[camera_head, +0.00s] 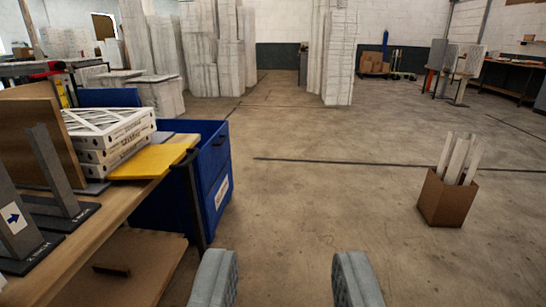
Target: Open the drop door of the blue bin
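The blue bin (216,171) stands on the floor at the left, behind and beside the end of the workbench. Its side facing the open floor carries a panel with a whitish label near its lower part, and this panel looks closed. A dark post of the bench hides part of the bin. My gripper (288,277) is at the bottom centre, with its two grey fingers wide apart and nothing between them. It is to the right of the bin and nearer to the camera, not touching it.
The wooden workbench (75,235) at the left holds stacked boxed filters (108,140), a yellow sheet (152,161) and grey stands. A cardboard box (446,199) with upright pieces stands on the right. Tall white stacks (341,55) stand farther back. The middle floor is clear.

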